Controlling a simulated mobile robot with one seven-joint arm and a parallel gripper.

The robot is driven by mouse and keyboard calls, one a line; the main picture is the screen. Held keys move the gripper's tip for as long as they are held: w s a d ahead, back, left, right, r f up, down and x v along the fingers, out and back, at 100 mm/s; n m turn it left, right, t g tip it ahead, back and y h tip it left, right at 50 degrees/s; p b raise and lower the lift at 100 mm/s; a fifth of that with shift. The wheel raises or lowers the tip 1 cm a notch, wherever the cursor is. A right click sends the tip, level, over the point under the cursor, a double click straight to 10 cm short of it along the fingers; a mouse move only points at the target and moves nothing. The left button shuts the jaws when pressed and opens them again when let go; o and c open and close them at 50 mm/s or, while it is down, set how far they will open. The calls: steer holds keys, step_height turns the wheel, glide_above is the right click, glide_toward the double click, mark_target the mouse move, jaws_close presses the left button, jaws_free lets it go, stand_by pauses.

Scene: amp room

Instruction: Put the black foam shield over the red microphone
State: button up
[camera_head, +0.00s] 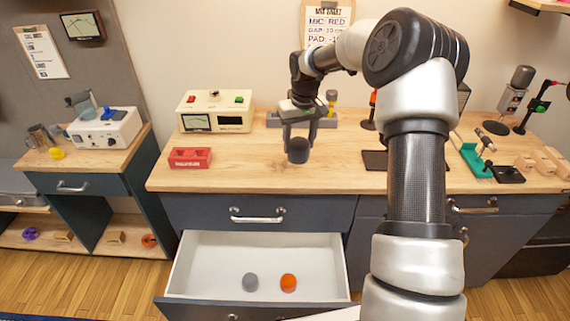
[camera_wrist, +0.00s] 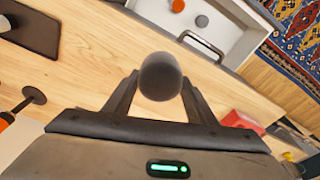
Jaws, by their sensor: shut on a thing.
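The black foam shield (camera_head: 298,151) is a dark rounded cap held between the fingertips of my gripper (camera_head: 297,137), above the front part of the middle bench. In the wrist view the shield (camera_wrist: 160,77) sits between both fingers of my gripper (camera_wrist: 158,88). A red-orange upright microphone (camera_head: 373,98) on a round black base stands right of my gripper, partly hidden by my arm. In the wrist view its red-orange part (camera_wrist: 5,121) shows at the left edge, with the black base (camera_wrist: 35,95) beside it.
An open white drawer (camera_head: 215,275) below holds a grey cap (camera_head: 250,282) and an orange cap (camera_head: 288,283). A red block (camera_head: 190,157) and a cream meter box (camera_head: 215,112) stand left. A dark pad (camera_head: 375,160) lies right. Bench wood under the shield is clear.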

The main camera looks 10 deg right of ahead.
steer(key=w+d, duration=0.2)
steer(key=w, duration=0.3)
steer(key=f, duration=0.6)
steer(key=f+p, duration=0.1)
steer(key=f, duration=0.2)
steer(key=shift+d+f, duration=0.2)
steer(key=shift+d, duration=0.05)
steer(key=shift+f, duration=0.15)
steer(key=o, duration=1)
